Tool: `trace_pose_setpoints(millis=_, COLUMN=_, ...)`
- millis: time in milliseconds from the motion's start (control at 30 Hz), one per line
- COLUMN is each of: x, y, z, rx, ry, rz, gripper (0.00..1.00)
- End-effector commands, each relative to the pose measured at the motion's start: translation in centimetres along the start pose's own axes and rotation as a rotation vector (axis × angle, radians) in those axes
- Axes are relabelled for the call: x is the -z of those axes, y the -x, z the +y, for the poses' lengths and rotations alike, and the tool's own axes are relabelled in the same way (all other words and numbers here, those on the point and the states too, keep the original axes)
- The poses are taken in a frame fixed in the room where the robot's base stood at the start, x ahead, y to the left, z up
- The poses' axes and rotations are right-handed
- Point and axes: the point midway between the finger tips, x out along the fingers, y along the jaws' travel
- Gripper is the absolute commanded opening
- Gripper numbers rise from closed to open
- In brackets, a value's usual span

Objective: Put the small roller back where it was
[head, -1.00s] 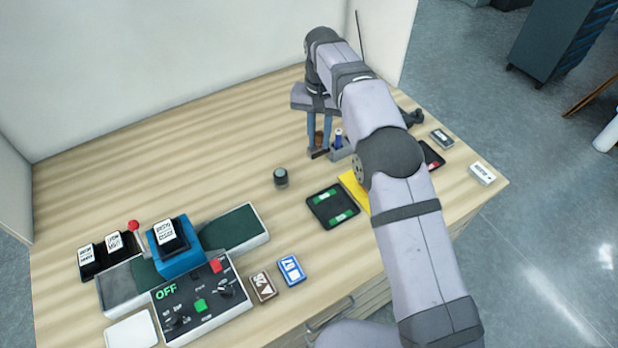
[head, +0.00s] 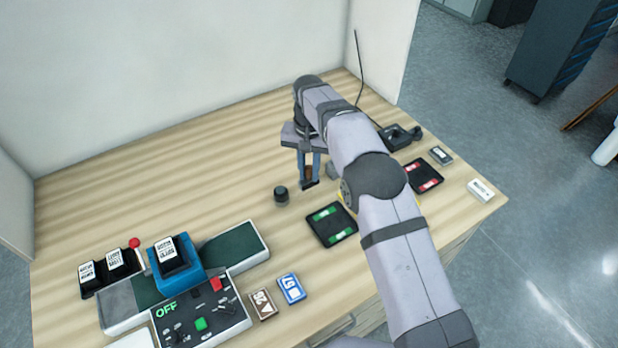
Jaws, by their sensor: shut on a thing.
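My gripper (head: 309,176) has blue fingers pointing down and is shut on a small brown and dark thing, seemingly the small roller (head: 311,185). The fingers hide much of it, and I cannot tell whether it touches the table. It is behind and right of a short dark round pot (head: 281,196). A grey holder (head: 333,172) is just right of the fingers, mostly hidden by my arm.
A black tray with green pieces (head: 332,224) lies in front; one with red pieces (head: 424,175) is right. A black stand (head: 401,137) is at the back right. The laminating machine (head: 205,310) stands front left. The table's back left is clear.

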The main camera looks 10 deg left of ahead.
Motion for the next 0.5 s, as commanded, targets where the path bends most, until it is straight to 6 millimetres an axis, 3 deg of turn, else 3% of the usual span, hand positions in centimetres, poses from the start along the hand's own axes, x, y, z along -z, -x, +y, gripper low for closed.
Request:
trace_pose_setpoints(millis=167, x=0.0, y=-0.2, z=0.0, rx=0.001, ry=0.0, rz=0.001, gripper=0.0)
trace_pose_setpoints(millis=500, x=0.0, y=-3.5, z=0.0, rx=0.0, ry=0.0, rz=0.001, gripper=0.0)
